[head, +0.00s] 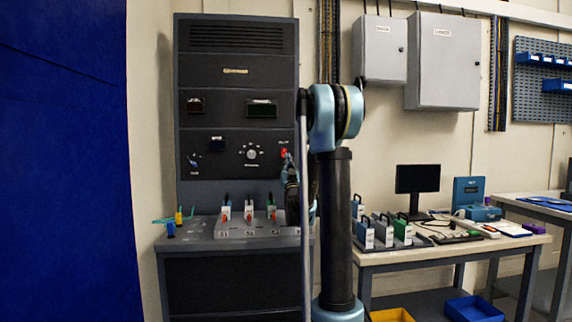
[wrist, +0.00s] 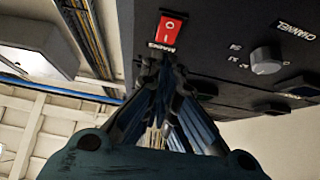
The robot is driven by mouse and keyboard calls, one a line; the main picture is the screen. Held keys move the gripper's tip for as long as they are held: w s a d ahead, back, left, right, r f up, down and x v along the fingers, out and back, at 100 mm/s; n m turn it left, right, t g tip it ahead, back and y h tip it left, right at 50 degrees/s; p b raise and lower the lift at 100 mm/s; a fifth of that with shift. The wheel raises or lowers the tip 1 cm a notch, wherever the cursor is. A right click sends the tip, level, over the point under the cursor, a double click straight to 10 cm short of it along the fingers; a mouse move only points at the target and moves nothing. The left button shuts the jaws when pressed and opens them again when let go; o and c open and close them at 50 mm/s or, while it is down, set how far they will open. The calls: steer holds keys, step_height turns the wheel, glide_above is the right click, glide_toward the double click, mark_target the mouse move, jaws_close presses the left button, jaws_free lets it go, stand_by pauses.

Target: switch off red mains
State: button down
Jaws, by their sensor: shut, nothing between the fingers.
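The red mains rocker switch (wrist: 169,28) is on the dark panel in the wrist view, marked O and I, with the word MAINS beside it. I cannot tell which side is pressed in. It also shows as a small red spot in the head view (head: 284,152), at the right edge of the cabinet front. My gripper (wrist: 166,66) is shut and empty, its fingertips close to the panel by the MAINS label, beside the switch. I cannot tell whether they touch the panel. In the head view my gripper (head: 288,168) is just below the switch, partly hidden by my arm.
A channel knob (wrist: 265,60) is on the same panel, also seen in the head view (head: 252,154). Several small switch units (head: 250,217) stand on the ledge below. A table (head: 395,259) with a monitor (head: 417,179) is to the right. Grey wall boxes (head: 442,62) hang above.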

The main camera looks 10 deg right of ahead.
steer(key=s, duration=0.7)
steer(key=shift+s, duration=0.25)
